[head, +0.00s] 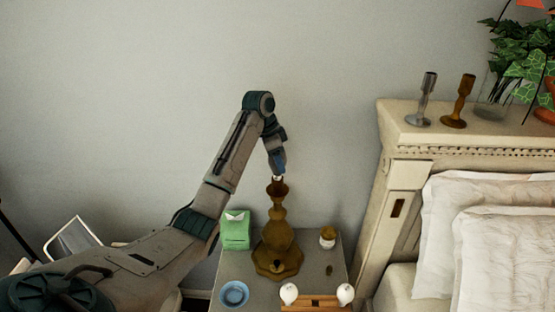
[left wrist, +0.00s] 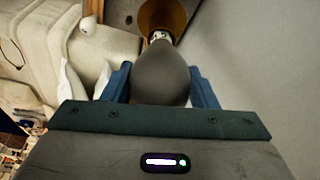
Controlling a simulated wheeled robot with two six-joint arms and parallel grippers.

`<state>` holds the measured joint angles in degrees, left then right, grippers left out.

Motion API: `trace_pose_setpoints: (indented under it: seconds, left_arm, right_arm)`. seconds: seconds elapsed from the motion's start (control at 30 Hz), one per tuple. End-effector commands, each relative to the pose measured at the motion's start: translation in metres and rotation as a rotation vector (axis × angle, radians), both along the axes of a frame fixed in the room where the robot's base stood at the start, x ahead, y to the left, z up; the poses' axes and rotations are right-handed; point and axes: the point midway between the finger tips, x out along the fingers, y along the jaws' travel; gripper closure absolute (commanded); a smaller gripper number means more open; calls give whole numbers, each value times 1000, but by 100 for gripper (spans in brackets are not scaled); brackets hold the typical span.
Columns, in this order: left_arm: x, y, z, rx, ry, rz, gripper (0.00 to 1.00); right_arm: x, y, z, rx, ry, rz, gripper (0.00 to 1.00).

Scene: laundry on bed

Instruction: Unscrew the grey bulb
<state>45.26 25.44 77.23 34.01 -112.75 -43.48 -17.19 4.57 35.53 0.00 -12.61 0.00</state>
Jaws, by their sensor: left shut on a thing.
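The grey bulb (left wrist: 160,72) fills the middle of the left wrist view, with its threaded neck at the mouth of the brass-coloured lamp (left wrist: 163,16). My left gripper (left wrist: 160,85) is shut on the bulb, a blue finger on each side of it. In the head view the lamp (head: 277,238) stands upright on the nightstand. My left gripper (head: 278,168) points down at the lamp's top and mostly hides the bulb there. From these views I cannot tell how far the neck sits in the socket. My right gripper is in neither view.
On the nightstand (head: 335,270) are a green tissue box (head: 236,232), a blue dish (head: 234,294), a small jar (head: 327,238) and a wooden holder (head: 316,303) with two white bulbs (head: 289,293). The bed's headboard (head: 400,150) rises at the right, with candlesticks (head: 427,100) on top.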

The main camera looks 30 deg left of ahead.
Motion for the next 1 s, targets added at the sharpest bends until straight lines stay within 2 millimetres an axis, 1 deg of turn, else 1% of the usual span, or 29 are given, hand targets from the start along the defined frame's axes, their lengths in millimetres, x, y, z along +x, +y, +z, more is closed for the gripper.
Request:
trace_pose_setpoints:
  seconds: [0.17,0.23,0.4,0.5,0.87,1.0]
  left_arm:
    - [0,0,0,0,0,1,70]
    - [0,0,0,0,0,32,70]
    - [0,-1,-1,0,1,206,70]
    - [0,0,0,0,1,280,70]
    - [0,-1,0,-1,0,320,70]
    - [0,-1,0,-1,0,462,70]
  right_arm:
    - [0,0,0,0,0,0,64]
    - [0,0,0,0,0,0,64]
    - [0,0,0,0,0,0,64]
    - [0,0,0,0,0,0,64]
    - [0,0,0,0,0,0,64]
    - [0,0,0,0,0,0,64]
